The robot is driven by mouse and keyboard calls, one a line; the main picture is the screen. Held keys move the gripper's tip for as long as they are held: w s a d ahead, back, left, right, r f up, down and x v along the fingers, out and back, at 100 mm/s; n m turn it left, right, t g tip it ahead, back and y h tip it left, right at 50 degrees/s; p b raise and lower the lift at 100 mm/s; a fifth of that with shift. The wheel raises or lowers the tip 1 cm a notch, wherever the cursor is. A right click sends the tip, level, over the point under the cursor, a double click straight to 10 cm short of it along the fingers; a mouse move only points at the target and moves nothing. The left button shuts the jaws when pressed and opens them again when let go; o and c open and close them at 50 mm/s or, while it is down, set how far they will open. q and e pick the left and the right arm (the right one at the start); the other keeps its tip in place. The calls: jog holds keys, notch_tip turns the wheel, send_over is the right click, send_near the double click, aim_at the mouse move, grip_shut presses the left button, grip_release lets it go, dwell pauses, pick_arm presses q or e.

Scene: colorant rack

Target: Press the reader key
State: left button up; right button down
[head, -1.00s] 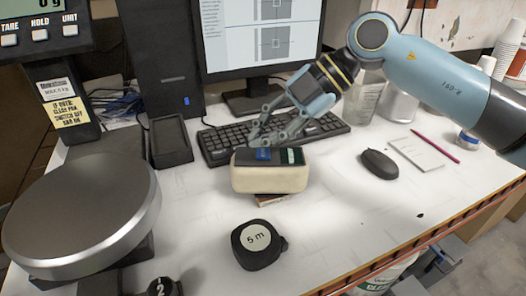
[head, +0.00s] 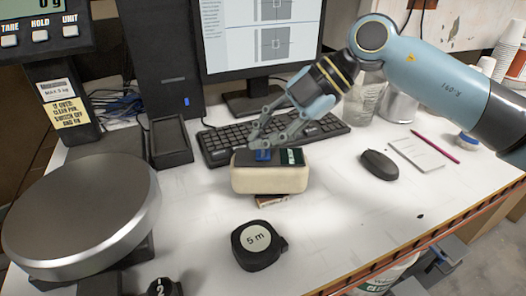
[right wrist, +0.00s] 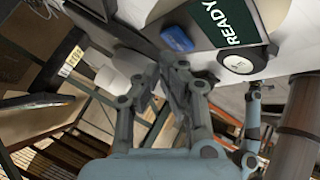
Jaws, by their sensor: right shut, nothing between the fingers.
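The reader (head: 270,180) is a cream box with a dark top, standing on the white desk in front of the keyboard. Its blue key (head: 264,155) is on the left of the top, beside a small green display (head: 291,156). In the right wrist view the display reads READY (right wrist: 222,22), and the blue key (right wrist: 177,38) shows beside it. My right gripper (head: 259,146) is shut and empty, its fingertips right at the blue key in the head view and partly covering it. I cannot tell whether they touch it.
A tape measure (head: 258,244) lies in front of the reader. A mouse (head: 379,165) and notepad (head: 417,153) lie to the right. The keyboard (head: 225,146) and monitor (head: 262,40) are behind. A round scale pan (head: 80,215) fills the left. The desk's front right is clear.

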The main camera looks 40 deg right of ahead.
aim_at(264, 156)
jog(key=shift+f, duration=0.4)
jog(key=shift+f, duration=0.35)
dwell(0.4)
dwell(0.4)
jog(key=shift+r+p, duration=0.8)
jog(key=shift+r, duration=0.1)
notch_tip(264, 156, up, 5)
jog(key=p, duration=0.5)
dwell(0.6)
